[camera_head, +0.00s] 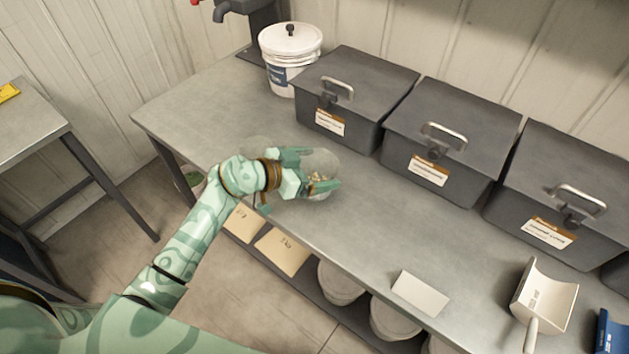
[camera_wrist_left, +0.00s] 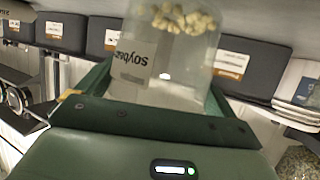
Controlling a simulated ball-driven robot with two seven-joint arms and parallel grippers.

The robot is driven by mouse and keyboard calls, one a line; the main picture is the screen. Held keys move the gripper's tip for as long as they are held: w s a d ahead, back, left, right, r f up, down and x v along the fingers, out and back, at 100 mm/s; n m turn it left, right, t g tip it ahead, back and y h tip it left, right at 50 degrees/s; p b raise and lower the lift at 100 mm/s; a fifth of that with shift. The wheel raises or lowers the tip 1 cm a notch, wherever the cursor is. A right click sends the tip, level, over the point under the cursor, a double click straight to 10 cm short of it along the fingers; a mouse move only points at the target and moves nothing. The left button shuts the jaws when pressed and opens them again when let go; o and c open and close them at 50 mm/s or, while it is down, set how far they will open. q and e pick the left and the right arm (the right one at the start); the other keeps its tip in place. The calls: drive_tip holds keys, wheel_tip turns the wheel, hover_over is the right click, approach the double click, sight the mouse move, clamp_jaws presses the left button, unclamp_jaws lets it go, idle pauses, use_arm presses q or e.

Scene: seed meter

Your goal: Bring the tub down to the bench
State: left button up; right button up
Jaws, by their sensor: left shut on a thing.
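A clear tub (camera_head: 319,162) with pale beans in it is held by my left gripper (camera_head: 308,186), over the middle of the metal bench (camera_head: 220,110). In the left wrist view the tub (camera_wrist_left: 188,50) is between the two green fingers (camera_wrist_left: 165,100), with a white label that partly reads "soybe". The beans show near the top edge there, and the tub's far end is cut off. The gap between tub and bench cannot be told. My right gripper is not in view.
Grey lidded bins (camera_head: 440,125) line the back of the bench, with a white bucket (camera_head: 289,55) at their left. A scoop (camera_head: 543,297) and a pale card (camera_head: 420,293) lie at the right front. A clear round shape (camera_head: 262,146) shows behind my wrist. Bare bench lies left.

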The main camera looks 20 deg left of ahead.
sight(328, 173)
use_arm(q)
drive_tip(key=shift+w+a+f, duration=0.15)
drive_tip(key=shift+w+f, duration=0.05)
drive_tip(key=shift+f, duration=0.05)
drive_tip(key=f+b, duration=0.3)
drive_tip(key=f, duration=0.1)
drive_tip(key=shift+w+a, duration=0.1)
drive_tip(key=shift+w, duration=0.2)
drive_tip(key=shift+r, duration=0.2)
drive_tip(key=o, duration=0.6)
drive_tip(key=shift+f, duration=0.1)
drive_tip(key=shift+o, duration=0.2)
drive_tip(key=p+v, duration=0.3)
drive_tip(key=v, duration=0.9)
drive_tip(key=shift+p, duration=0.4)
